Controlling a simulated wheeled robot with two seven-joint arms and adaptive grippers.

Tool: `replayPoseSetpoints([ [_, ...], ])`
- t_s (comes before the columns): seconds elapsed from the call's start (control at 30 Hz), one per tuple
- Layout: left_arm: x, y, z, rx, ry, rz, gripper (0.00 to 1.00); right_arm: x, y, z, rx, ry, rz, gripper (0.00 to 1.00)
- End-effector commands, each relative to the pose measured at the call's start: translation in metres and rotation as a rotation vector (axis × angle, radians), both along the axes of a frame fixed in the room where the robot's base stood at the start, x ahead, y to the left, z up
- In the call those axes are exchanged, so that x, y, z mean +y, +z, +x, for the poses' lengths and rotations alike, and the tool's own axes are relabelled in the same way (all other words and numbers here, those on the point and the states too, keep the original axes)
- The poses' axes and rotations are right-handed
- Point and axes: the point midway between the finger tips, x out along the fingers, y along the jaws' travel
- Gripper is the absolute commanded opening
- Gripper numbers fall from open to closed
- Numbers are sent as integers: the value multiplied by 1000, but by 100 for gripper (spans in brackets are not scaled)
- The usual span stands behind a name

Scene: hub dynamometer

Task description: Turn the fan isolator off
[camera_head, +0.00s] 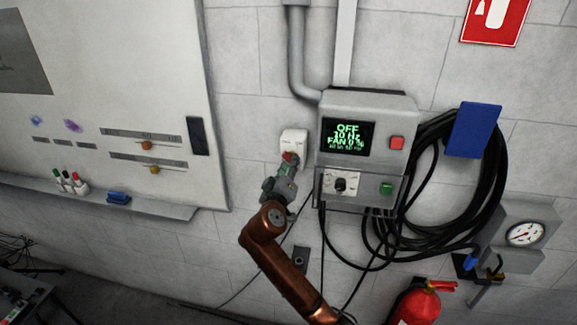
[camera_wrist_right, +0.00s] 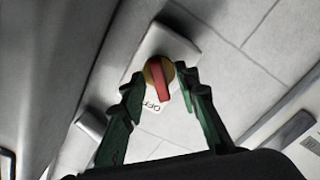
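The fan isolator (camera_head: 294,137) is a small white box on the wall, left of the grey control box. Its red knob (camera_head: 288,156) is partly hidden by my right gripper (camera_head: 285,170) in the head view. In the right wrist view the red handle (camera_wrist_right: 160,82) sits on a yellow disc, with lettering reading "OFF" beside its lower end. My right gripper's green fingers (camera_wrist_right: 162,80) stand either side of the knob, apart, with narrow gaps showing. Whether either fingertip touches it is unclear. My left gripper is in neither view.
The grey control box (camera_head: 366,105) has a screen (camera_head: 347,137) reading OFF, 10 Hz, FAN 0 %, plus red and green buttons. Coiled black cables (camera_head: 495,190) hang to its right. A whiteboard (camera_head: 110,70) is at left and a fire extinguisher (camera_head: 418,306) is below.

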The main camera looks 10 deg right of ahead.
Motion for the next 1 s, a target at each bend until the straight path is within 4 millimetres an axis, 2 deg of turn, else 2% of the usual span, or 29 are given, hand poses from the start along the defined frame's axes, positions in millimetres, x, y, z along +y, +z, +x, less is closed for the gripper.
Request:
replayPoseSetpoints([
  [0.27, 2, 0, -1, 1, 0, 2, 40, 3, 1, -6, -2, 1, 1, 29],
  [0.37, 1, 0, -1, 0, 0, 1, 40, 8, 0, -18, -2, 1, 3, 29],
  [0.7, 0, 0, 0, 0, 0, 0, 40, 35, 0, -82, -1, 2, 4, 29],
  [0.9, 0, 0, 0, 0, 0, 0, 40, 44, 0, -105, -1, 1, 2, 29],
  [1.0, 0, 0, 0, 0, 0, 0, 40, 46, 0, -109, 1, 0, 1, 29],
])
